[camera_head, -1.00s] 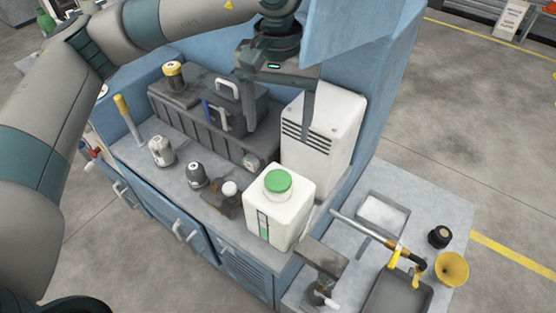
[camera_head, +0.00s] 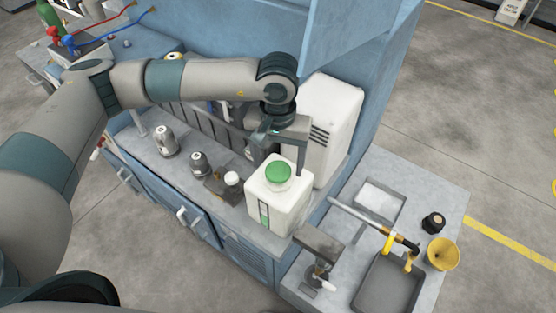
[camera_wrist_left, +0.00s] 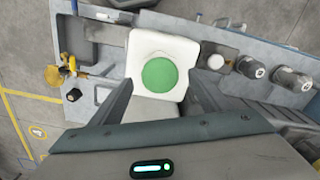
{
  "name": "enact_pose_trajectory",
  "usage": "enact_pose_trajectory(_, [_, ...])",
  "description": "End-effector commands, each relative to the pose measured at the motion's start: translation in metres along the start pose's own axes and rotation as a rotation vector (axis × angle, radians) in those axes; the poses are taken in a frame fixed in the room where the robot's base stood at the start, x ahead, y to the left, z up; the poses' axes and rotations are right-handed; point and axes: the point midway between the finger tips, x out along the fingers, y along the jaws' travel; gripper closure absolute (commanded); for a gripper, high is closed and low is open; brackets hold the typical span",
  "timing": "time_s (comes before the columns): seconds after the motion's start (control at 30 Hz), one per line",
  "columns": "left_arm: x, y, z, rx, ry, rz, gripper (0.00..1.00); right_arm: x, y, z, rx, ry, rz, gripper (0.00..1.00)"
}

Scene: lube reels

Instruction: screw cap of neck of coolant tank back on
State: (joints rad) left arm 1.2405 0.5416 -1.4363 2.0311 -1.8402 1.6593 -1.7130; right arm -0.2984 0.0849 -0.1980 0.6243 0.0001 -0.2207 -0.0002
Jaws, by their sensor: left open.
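The coolant tank (camera_head: 283,212) is a white square container on the bench's front corner, with a level strip on its side. Its round green cap (camera_head: 278,174) sits on top at the neck; whether it is threaded on cannot be told. The wrist view shows the tank (camera_wrist_left: 185,48) and green cap (camera_wrist_left: 159,74) from above. My left gripper (camera_head: 276,155) is open and empty, pointing down just behind and above the cap. In the wrist view its fingers (camera_wrist_left: 160,88) stand apart on either side of the tank. My right gripper is out of view.
A tall white vented box (camera_head: 333,115) stands close behind the tank. A small white-capped item (camera_head: 231,179) and grey canisters (camera_head: 166,141) are to its left. The lower side table holds a black cap (camera_head: 433,222), a yellow funnel (camera_head: 443,254) and a grey tray (camera_head: 388,285).

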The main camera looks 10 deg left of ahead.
Motion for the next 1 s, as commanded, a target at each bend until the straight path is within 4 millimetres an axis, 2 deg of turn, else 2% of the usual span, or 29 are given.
enact_pose_trajectory(0.2, [0.014, 0.0, 0.0, 0.0, 0.0, 0.0, 0.29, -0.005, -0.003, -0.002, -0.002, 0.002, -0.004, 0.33])
enact_pose_trajectory(0.53, [0.017, 0.0, 0.0, 0.001, 0.001, 0.0, 0.29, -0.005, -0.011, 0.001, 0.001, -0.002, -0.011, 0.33])
enact_pose_trajectory(0.57, [0.017, 0.0, 0.0, 0.001, 0.001, 0.0, 0.34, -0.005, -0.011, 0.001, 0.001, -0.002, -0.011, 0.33])
enact_pose_trajectory(0.73, [0.016, 0.0, 0.0, 0.001, 0.001, 0.0, 0.75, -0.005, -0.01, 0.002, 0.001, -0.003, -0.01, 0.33])
enact_pose_trajectory(1.0, [0.018, 0.0, 0.0, 0.019, 0.002, 0.0, 0.76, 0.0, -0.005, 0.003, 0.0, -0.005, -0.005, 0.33])
